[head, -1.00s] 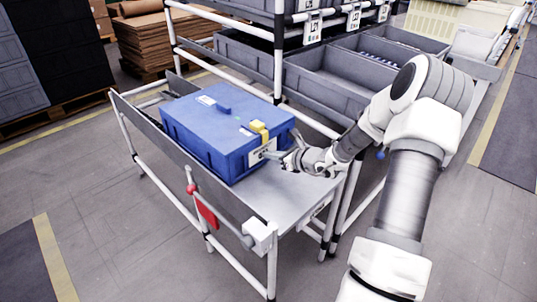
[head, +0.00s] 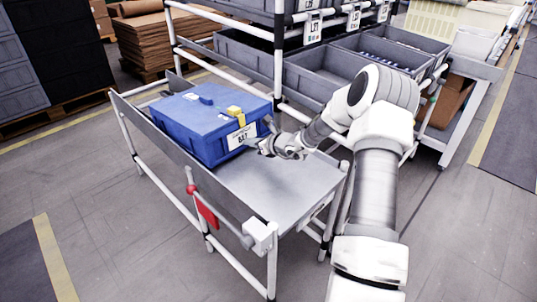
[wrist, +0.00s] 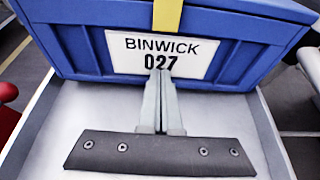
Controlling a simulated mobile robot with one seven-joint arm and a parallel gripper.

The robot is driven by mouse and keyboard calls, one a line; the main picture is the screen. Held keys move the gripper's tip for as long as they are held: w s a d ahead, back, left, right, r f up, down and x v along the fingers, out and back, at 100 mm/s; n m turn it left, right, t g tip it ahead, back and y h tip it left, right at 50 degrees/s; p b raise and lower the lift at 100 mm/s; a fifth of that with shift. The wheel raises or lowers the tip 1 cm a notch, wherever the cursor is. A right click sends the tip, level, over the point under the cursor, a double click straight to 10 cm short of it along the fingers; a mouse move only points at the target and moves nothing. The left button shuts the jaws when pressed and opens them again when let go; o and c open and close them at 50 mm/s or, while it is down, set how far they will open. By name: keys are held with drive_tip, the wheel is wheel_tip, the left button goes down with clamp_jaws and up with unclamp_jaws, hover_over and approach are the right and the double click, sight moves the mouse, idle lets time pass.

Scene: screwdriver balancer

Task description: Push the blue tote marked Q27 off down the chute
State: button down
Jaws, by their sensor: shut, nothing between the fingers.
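The blue tote (head: 190,125) sits on the grey sheet-metal chute (head: 270,195), toward its far end, with its lid closed and a yellow latch on the near side. In the wrist view the tote (wrist: 70,45) carries a white label (wrist: 160,55) reading BINWICK and a number like 027 or Q27. My gripper (head: 256,146) is shut and empty, at the label side of the tote. In the wrist view its fingertips (wrist: 160,74) meet the label's lower edge, at or very near touching. The tote's far side is hidden.
Low side rails (head: 150,125) flank the chute. A red lever (head: 205,208) hangs on the near left rail. A rack with grey bins (head: 325,85) stands on the right behind the chute. The near part of the chute is bare.

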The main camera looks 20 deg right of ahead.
sight(232, 114)
drive_tip(key=w+a, duration=0.1)
drive_tip(key=w, duration=0.2)
drive_tip(key=w+a, duration=0.1)
drive_tip(key=w, duration=0.1)
drive_tip(key=shift+w+a+r, duration=0.1)
drive_tip(key=shift+w+a, duration=0.2)
drive_tip(key=shift+w, duration=0.05)
drive_tip(key=shift+w+a+p, duration=0.3)
drive_tip(key=shift+w, duration=0.45)
drive_tip(key=shift+w+a+p, duration=0.3)
drive_tip(key=shift+w+p, duration=0.05)
drive_tip(key=shift+w, duration=0.35)
drive_tip(key=shift+w+a+p, duration=0.3)
drive_tip(key=shift+w, duration=0.45)
drive_tip(key=shift+s+d, duration=0.1)
drive_tip(key=shift+s+d+b, duration=0.15)
drive_tip(key=shift+s+b, duration=0.15)
drive_tip(key=shift+b, duration=0.15)
drive_tip(key=shift+s+d, duration=0.1)
drive_tip(key=shift+s, duration=0.15)
drive_tip(key=shift+s+d+r+p, duration=0.15)
drive_tip(key=shift+r+p, duration=0.5)
drive_tip(key=shift+r, duration=0.5)
drive_tip(key=shift+s+r+p, duration=0.15)
drive_tip(key=shift+r+p, duration=0.55)
drive_tip(key=shift+r, duration=0.5)
drive_tip(key=shift+s+d+r+p, duration=0.15)
drive_tip(key=shift+r+p, duration=0.5)
drive_tip(key=shift+r, duration=0.5)
drive_tip(key=shift+a, duration=0.1)
